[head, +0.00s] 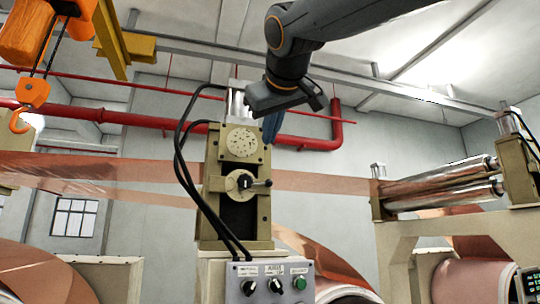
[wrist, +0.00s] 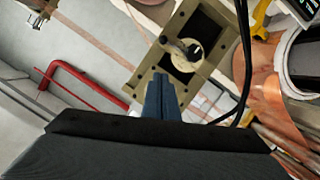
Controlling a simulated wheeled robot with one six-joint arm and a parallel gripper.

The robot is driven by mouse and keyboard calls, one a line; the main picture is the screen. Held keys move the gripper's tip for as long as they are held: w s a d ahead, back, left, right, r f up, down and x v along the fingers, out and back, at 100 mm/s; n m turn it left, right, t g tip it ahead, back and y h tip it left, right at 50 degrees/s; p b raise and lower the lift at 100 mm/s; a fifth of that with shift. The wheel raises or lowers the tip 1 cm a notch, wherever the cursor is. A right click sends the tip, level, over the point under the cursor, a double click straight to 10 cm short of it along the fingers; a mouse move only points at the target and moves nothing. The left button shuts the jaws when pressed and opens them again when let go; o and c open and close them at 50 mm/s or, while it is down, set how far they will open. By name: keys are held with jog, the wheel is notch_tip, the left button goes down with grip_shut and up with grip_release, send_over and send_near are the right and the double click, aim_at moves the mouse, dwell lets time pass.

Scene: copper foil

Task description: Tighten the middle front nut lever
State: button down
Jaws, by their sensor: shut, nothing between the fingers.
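The lever also shows in the wrist view (wrist: 180,46), beyond my fingertips. My gripper (head: 271,130) hangs at the upper right of the stand, above the lever and apart from it. In the wrist view my gripper's blue fingers (wrist: 161,82) are together, with nothing between them, and their tips overlap the image of the stand's edge.
Black cables (head: 185,165) loop along the stand's left side. Copper foil (head: 320,181) runs sideways behind the stand. A control box (head: 270,284) sits below. A red pipe (head: 310,142) crosses the wall behind, and an orange hoist hook (head: 33,95) hangs at left.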

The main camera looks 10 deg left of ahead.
jog(key=p, duration=0.4)
send_near(269, 182)
jog(key=w+a+r, duration=0.4)
jog(key=f, duration=0.1)
jog(key=w+f, duration=0.1)
jog(key=w+f+p, duration=0.1)
jog(key=shift+d+f, duration=0.3)
jog(key=shift+f, duration=0.1)
jog(key=shift+f, duration=0.15)
jog(key=shift+w+d+f+b, duration=0.2)
jog(key=shift+f+b, duration=0.5)
jog(key=shift+b, duration=0.25)
